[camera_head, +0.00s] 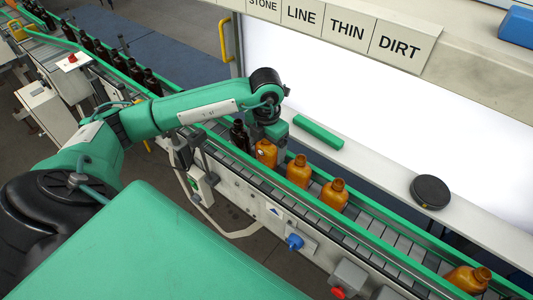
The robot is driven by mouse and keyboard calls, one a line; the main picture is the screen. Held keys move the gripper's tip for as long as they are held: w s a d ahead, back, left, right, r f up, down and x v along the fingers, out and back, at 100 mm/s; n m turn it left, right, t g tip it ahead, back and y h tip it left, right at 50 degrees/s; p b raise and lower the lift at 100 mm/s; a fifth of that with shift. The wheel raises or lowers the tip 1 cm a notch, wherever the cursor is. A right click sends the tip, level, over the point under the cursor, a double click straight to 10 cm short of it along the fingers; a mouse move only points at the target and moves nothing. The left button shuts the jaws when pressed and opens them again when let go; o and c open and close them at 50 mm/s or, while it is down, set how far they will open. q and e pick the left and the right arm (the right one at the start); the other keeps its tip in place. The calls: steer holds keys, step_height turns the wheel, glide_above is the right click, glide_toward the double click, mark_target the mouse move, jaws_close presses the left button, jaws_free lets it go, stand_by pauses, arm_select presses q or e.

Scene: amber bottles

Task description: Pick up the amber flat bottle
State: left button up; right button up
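Several amber bottles stand on the conveyor: one at my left gripper (266,152), a middle one (298,172) and another to its right (333,195). A further amber bottle (465,279) leans or lies over near the lower right. I cannot tell by shape which is the flat one. My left gripper (270,139) points down at the first amber bottle, right behind and above it. Its fingers are mostly hidden, so I cannot tell whether they grip it. My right gripper is out of view.
A dark bottle (239,136) stands just left of the gripper; more dark bottles (120,63) line the far conveyor. Green rails edge the belt. A green block (318,132) and a black round disc (430,192) lie on the ledge behind. The belt between the right-hand bottles is clear.

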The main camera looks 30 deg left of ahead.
arm_select(q)
steer(key=c, duration=1)
